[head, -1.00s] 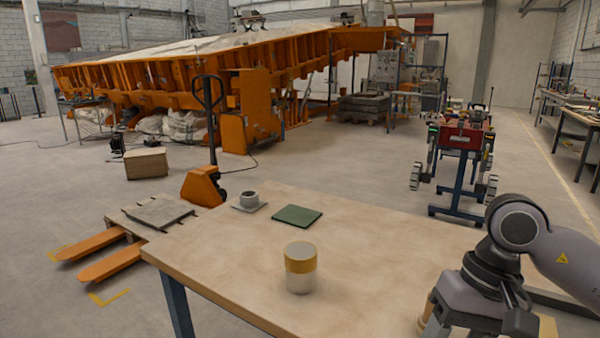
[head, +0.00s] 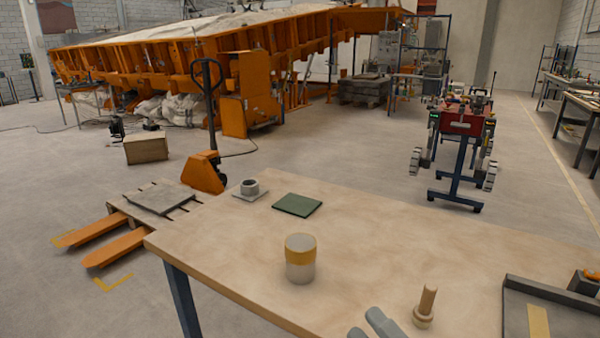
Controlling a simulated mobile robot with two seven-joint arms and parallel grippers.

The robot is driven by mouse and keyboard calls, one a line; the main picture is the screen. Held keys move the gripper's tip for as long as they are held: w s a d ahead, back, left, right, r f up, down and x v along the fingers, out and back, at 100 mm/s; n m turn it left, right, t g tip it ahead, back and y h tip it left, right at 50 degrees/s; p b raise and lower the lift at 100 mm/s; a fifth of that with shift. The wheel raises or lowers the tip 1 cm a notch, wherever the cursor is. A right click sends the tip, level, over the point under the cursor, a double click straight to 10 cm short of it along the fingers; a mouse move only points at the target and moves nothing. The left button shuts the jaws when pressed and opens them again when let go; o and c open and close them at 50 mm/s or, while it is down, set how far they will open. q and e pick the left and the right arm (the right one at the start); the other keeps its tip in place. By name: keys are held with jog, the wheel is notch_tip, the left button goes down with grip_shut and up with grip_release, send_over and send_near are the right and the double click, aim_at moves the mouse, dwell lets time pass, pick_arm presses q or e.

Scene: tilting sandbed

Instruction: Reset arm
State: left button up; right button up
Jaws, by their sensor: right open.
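My right gripper (head: 368,324) shows only as two grey fingertips at the bottom edge of the head view, low over the near side of the table. The fingers are apart with nothing seen between them. The rest of my right arm is out of the picture. A wooden peg with a round base (head: 426,305) stands upright on the table just right of the fingertips, apart from them. My left gripper is not in view.
The wooden table (head: 365,235) also holds a jar with a yellow band (head: 300,259), a green pad (head: 297,205), a grey nut-like piece (head: 250,187) on a small plate, and a dark-rimmed tray (head: 552,297) at right. The table's middle is clear.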

jog(key=s+d+f+m+g+h, duration=0.2)
jog(key=s+d+f+m+h, duration=0.1)
jog(key=f+m, duration=0.4)
jog(key=s+d+f+m+g+h, duration=0.2)
jog(key=s+d+f+m+h, duration=0.1)
jog(key=s+f+m, duration=0.3)
jog(key=s+d+f+m+g+h+p, duration=0.1)
jog(key=s+d+f+m+g+h, duration=0.1)
jog(key=f+m, duration=0.6)
notch_tip(320, 180, down, 3)
jog(key=s+d+h, duration=0.1)
jog(key=s+h, duration=0.1)
jog(key=h, duration=0.1)
jog(key=shift+s+d+r+g, duration=0.2)
jog(key=shift+s+d+g, duration=0.05)
jog(key=shift+g, duration=0.15)
